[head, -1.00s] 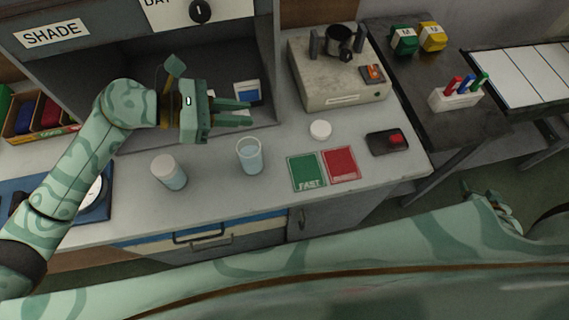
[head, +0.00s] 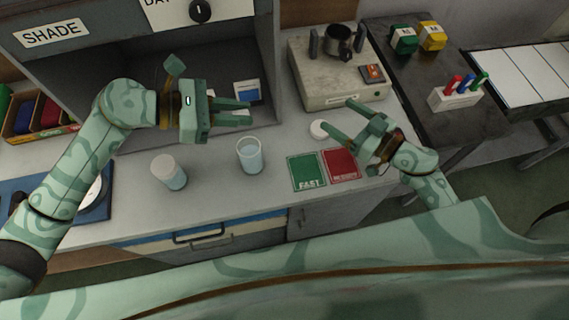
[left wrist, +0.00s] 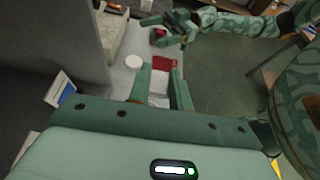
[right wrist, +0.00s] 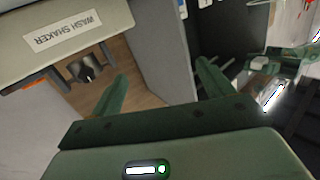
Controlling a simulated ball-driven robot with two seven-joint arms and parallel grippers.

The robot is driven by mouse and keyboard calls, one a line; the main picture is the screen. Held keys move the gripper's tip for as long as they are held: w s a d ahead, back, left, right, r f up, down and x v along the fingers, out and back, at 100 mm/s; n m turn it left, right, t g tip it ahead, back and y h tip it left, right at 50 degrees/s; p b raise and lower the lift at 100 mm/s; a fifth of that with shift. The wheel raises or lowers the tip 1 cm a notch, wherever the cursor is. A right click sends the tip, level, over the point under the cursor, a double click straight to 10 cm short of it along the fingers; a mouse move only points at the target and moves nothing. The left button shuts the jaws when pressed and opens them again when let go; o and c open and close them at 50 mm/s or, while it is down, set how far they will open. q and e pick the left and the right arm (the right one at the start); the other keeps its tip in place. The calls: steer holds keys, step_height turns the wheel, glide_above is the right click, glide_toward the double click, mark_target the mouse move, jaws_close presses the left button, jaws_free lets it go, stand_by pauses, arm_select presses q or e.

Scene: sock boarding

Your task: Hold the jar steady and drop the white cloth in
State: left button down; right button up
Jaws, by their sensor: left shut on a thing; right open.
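An open clear jar (head: 250,157) with pale liquid stands upright on the grey bench. A second jar (head: 169,174) with a white lid stands to its left. My left gripper (head: 250,112) is above and behind the open jar, fingers pointing right. It is shut on a white cloth (left wrist: 158,98), which shows between the fingers in the left wrist view and is mostly hidden in the head view. My right gripper (head: 339,127) is open and empty over the bench's right part, fingers pointing left, apart from the open jar.
A loose white lid (head: 319,130) lies by my right gripper's fingers. Green (head: 307,172) and red (head: 341,164) cards lie right of the open jar. The wash shaker (head: 335,85) stands behind; its label shows in the right wrist view (right wrist: 62,32). A shade box (head: 130,75) stands behind the jars.

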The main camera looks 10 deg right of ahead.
mark_target(242, 138)
steer(key=s+a+f+n+g, duration=0.15)
steer(key=s+a, duration=0.25)
steer(key=a, duration=0.4)
steer(key=s+a+f+n+g, duration=0.15)
steer(key=s+a, duration=0.25)
steer(key=a, duration=0.4)
steer(key=shift+g+y, duration=0.3)
steer(key=x, duration=1.2)
steer(key=shift+w, duration=0.15)
steer(key=shift+d, duration=0.1)
steer(key=shift+c, duration=0.3)
steer(key=c, duration=1.1)
arm_select(q)
steer(key=shift+f, duration=4.3)
